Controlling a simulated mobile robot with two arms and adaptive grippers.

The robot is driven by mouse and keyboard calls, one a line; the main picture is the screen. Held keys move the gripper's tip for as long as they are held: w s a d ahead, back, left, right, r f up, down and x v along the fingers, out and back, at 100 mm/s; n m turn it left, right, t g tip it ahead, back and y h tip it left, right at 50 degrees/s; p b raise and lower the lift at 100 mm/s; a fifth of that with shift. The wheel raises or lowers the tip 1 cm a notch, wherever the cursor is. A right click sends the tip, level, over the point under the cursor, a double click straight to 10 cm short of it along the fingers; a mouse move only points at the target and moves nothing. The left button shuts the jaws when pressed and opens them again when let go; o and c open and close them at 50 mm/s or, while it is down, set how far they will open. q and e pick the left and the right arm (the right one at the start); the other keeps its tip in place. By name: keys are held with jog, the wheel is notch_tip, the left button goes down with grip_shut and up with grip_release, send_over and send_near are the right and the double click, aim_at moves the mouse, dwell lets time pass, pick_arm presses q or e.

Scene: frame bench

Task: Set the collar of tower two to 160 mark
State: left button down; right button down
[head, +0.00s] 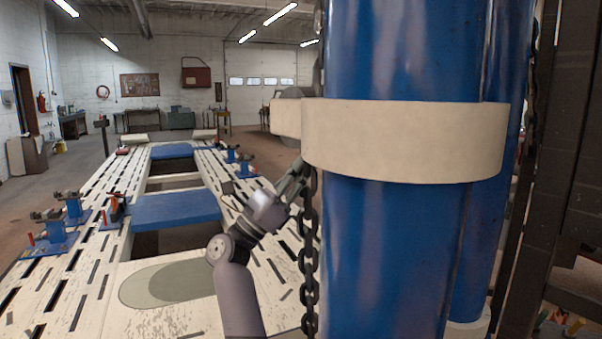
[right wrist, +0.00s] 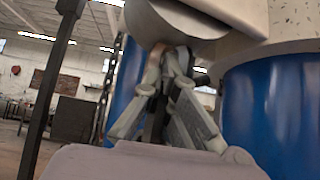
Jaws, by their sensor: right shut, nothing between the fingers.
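The tower (head: 400,250) fills the right of the head view as tall blue columns. A cream collar (head: 410,140) wraps around them, with a smaller cream block (head: 287,118) and a grey round part (head: 292,92) at its left. My right gripper (head: 300,172) is below that block, left of the columns and near the chain. In the right wrist view its fingers (right wrist: 172,58) are shut and empty, under the collar's pale underside (right wrist: 290,47) and a grey round part (right wrist: 180,20). Contact is unclear. I see no readable scale or mark. My left gripper is not in view.
A dark chain (head: 308,250) hangs beside the tower's left side. A dark upright (head: 560,130) stands close on the right. A slotted cream bench (head: 80,245) with blue crosspieces (head: 175,208) and clamps (head: 62,228) extends to the left. Open floor lies beyond.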

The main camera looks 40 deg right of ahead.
dwell(0.3)
notch_tip(320, 180, up, 19)
jog(key=p, duration=0.4)
send_over(280, 113)
jog(key=s+d, duration=0.1)
jog(key=d, duration=0.4)
jog(key=shift+s+a, duration=0.2)
jog(key=shift+a, duration=0.05)
jog(key=shift+f+b, duration=0.25)
jog(key=shift+b, duration=0.1)
notch_tip(280, 113, down, 4)
jog(key=b, duration=0.4)
jog(key=shift+f, duration=0.25)
jog(key=shift+t, duration=0.3)
jog(key=b+v, duration=0.2)
jog(key=v, duration=0.6)
jog(key=shift+w+a, duration=0.1)
jog(key=shift+a, duration=0.2)
jog(key=shift+w+a+f+b, duration=0.15)
jog(key=shift+a+f+b, duration=0.2)
jog(key=shift+f, duration=0.05)
